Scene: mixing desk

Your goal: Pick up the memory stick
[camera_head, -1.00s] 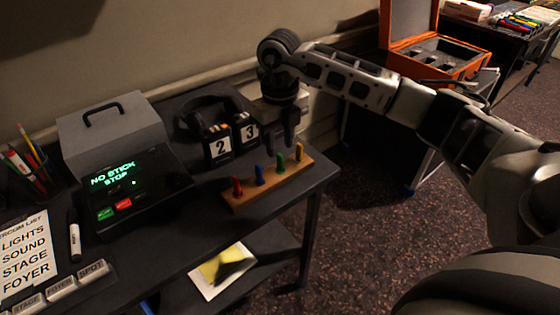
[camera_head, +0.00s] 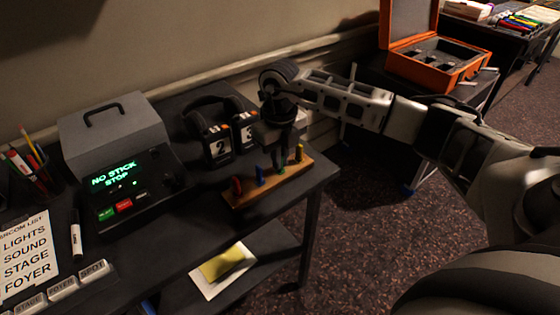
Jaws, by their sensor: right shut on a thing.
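Several memory sticks stand upright in a row in a wooden block (camera_head: 246,200) near the desk's right edge: a red stick (camera_head: 237,186), a blue stick (camera_head: 260,177), a green stick (camera_head: 281,168) and a yellow stick (camera_head: 299,153). My right gripper (camera_head: 282,158) points down over the block and is shut on the green stick, hiding its upper part. The green stick still appears to be in the block. A dark player (camera_head: 140,190) on the desk has a screen reading "NO STICK STOP". My left gripper is not in view.
Headphones and number packs "2" and "3" (camera_head: 220,149) stand close behind and left of the gripper. A grey box (camera_head: 115,130) with a handle, a pen cup (camera_head: 35,178) and a marker (camera_head: 75,235) are further left. An orange case (camera_head: 440,72) lies open at the back right.

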